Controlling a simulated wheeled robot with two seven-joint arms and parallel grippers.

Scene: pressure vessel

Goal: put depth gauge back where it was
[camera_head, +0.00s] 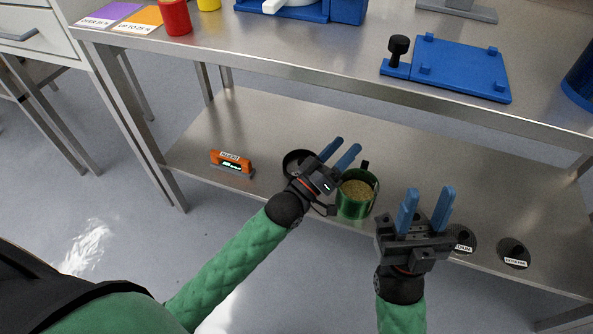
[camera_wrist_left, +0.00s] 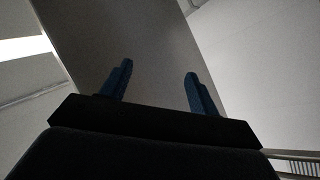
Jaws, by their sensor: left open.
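A small orange block with a white label and a dark panel (camera_head: 232,163) lies on the lower steel shelf at the left. It may be the depth gauge, but its label is too small to read. My left gripper (camera_head: 341,152) is open and empty, to the right of the orange block and apart from it. It is in front of a round black item (camera_head: 294,161) and beside a green cup. In the left wrist view its two blue fingers (camera_wrist_left: 158,85) stand apart with nothing between them. My right gripper (camera_head: 427,202) is open and empty, further right.
The green cup (camera_head: 354,198) with brown grainy contents stands near the lower shelf's (camera_head: 262,120) front edge. Two black discs with labels (camera_head: 513,252) lie at the right. The upper tabletop (camera_head: 290,50) overhangs behind, carrying a blue plate fixture (camera_head: 458,68) and a red container (camera_head: 175,18).

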